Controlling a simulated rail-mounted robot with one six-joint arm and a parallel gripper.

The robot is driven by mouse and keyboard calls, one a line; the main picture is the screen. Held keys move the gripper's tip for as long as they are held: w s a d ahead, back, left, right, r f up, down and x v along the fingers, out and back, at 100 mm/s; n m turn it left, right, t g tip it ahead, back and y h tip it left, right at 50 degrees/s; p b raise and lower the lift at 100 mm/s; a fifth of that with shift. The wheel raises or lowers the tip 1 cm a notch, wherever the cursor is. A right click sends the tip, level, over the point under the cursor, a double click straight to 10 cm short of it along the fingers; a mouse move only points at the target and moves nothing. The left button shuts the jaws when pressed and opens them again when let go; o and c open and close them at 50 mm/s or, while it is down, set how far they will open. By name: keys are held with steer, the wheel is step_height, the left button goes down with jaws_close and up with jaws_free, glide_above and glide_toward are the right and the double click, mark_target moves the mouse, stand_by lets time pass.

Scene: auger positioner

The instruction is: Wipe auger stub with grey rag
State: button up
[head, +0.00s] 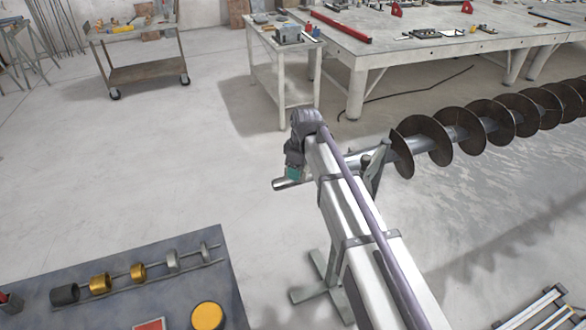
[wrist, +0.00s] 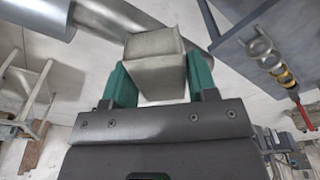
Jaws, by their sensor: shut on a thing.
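The auger (head: 440,140) runs across the right of the head view, and its bare metal stub (head: 284,184) pokes out to the left past my arm. In the wrist view the stub (wrist: 105,18) crosses the top of the picture, behind the rag. My gripper (wrist: 160,72) has its teal fingers shut on the grey rag (wrist: 154,50), which looks like a folded, blocky pad. In the head view my gripper (head: 292,174) is right at the stub, and the rag is hidden there. I cannot tell whether the rag touches the stub.
A dark bench (head: 120,300) with a row of rings and a yellow-topped tin (head: 207,316) stands at the lower left. An upright support (head: 375,165) stands by the auger. A small white table (head: 283,60) and a long workbench (head: 430,45) are behind. Open floor lies to the left.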

steer(key=d, duration=0.1)
steer(key=w+d, duration=0.1)
steer(key=d, duration=0.1)
steer(key=shift+w, duration=0.25)
step_height(320, 180, up, 6)
steer(key=p, duration=0.6)
steer(key=shift+a, duration=0.1)
step_height(320, 180, up, 3)
steer(key=p, duration=0.3)
steer(key=shift+r, duration=0.15)
